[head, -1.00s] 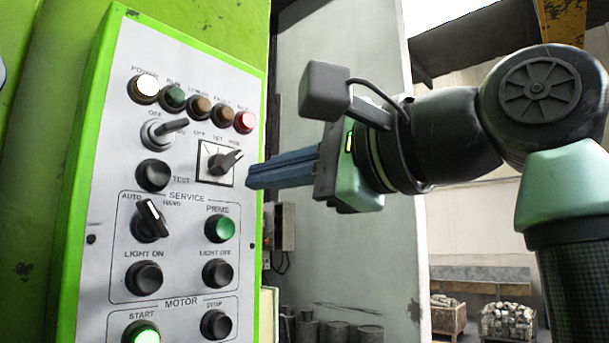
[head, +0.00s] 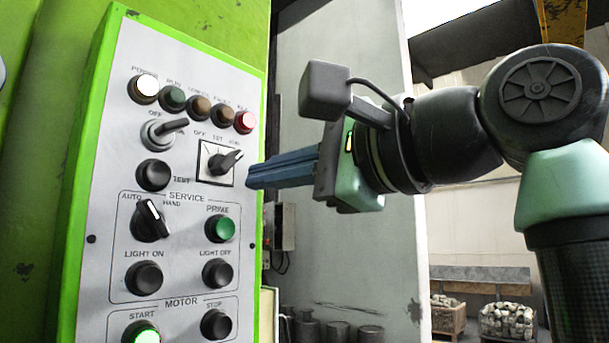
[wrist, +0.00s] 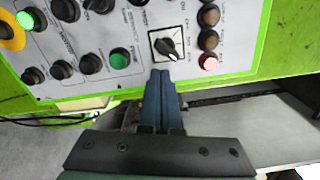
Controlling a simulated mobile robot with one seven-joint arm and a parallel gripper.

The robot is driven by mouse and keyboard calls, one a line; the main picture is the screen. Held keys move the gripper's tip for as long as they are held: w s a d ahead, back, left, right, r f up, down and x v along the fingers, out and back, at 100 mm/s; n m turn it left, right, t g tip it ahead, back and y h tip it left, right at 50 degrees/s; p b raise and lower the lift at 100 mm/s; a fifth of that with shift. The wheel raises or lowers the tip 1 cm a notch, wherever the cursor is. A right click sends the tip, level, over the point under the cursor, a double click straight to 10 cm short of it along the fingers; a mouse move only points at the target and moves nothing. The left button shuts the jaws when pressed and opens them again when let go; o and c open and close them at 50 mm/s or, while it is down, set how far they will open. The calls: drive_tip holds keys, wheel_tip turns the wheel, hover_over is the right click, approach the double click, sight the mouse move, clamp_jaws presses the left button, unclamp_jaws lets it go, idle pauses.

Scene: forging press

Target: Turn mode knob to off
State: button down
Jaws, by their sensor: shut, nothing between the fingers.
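The mode knob (head: 225,162) is a black pointer knob on a square white plate labelled OFF, SET and a third word that looks like RUN. In the head view its pointer is turned to the upper right, toward the third label and away from OFF. The knob also shows in the wrist view (wrist: 167,46), just beyond my fingertips. My gripper (head: 250,177) has its blue fingers together and empty. The fingertips are just right of the knob plate, apparently a small gap from the knob. It also shows in the wrist view (wrist: 161,74).
A key-type OFF/ON switch (head: 160,132) sits left of the knob, with a row of lamps (head: 200,107) above. The black TEST button (head: 153,174), the AUTO/HAND selector (head: 150,220) and the green PRIME button (head: 220,228) are close by. Free space lies right of the panel.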

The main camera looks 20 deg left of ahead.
drive_tip(key=shift+s+a+r+p, duration=0.2)
drive_tip(key=shift+s+r+p, duration=0.3)
drive_tip(key=shift+r, duration=0.15)
idle(1.5)
drive_tip(key=shift+s+a+r, duration=0.15)
drive_tip(key=shift+s, duration=0.3)
idle(2.7)
drive_tip(key=shift+w+d+p, duration=0.3)
drive_tip(key=shift+w+p, duration=0.15)
drive_tip(key=shift+p, duration=0.2)
drive_tip(key=v, duration=0.8)
drive_tip(key=shift+w+d, duration=0.2)
drive_tip(key=shift+d, duration=0.05)
idle(0.4)
